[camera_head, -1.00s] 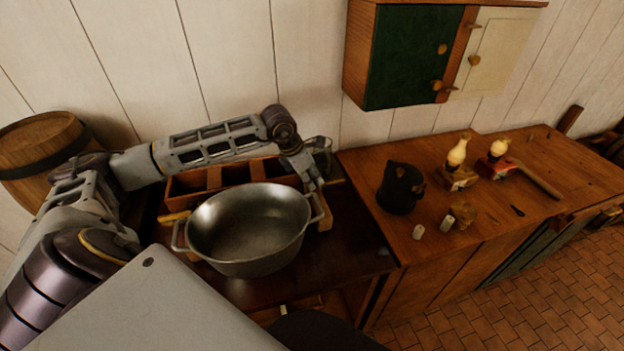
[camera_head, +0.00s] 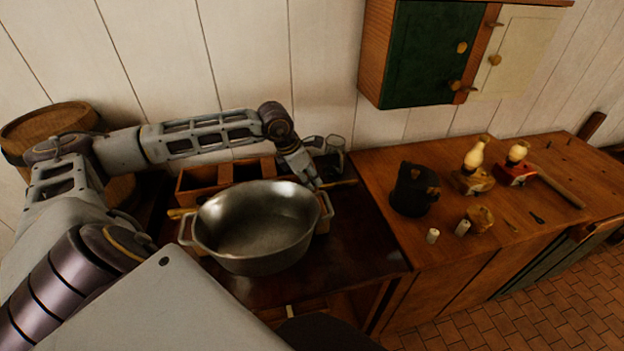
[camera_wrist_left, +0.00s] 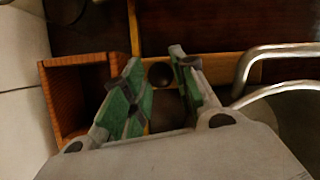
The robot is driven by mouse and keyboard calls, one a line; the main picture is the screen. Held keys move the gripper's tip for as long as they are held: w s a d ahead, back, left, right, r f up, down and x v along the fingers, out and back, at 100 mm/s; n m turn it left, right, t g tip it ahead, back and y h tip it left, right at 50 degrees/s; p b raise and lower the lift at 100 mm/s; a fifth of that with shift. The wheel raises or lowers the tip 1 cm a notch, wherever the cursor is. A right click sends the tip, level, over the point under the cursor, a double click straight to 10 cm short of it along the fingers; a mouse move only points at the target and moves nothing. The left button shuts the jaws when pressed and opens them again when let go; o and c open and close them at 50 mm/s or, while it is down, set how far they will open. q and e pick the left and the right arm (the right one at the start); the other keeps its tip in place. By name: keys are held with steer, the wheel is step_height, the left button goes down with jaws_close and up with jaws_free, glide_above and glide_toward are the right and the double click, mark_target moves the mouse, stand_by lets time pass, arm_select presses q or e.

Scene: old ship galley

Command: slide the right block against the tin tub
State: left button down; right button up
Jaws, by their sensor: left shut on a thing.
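The tin tub (camera_head: 270,259), a grey metal pan with two loop handles, stands on the dark counter. I cannot tell whether block and tub touch. My left gripper (camera_head: 314,184) reaches down beside the tub's right rim, over the block. In the left wrist view its green-padded fingers (camera_wrist_left: 158,88) are either side of a dark round knob (camera_wrist_left: 160,74) on a wooden piece, apparently the block. The tub's handle (camera_wrist_left: 275,70) is at right there. My right gripper is out of view.
The right counter holds a dark jug (camera_head: 413,190), lamps and small pieces. The dark counter's front is clear.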

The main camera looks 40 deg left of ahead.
arm_select(q)
steer(key=shift+a, duration=0.1)
steer(key=c, duration=1.1)
jaws_free()
steer(key=shift+c, duration=0.2)
steer(key=shift+s+r, duration=0.1)
steer(key=shift+r, duration=0.05)
steer(key=v, duration=1.1)
steer(key=shift+r, duration=0.35)
steer(key=shift+s, duration=0.1)
steer(key=shift+f, duration=0.1)
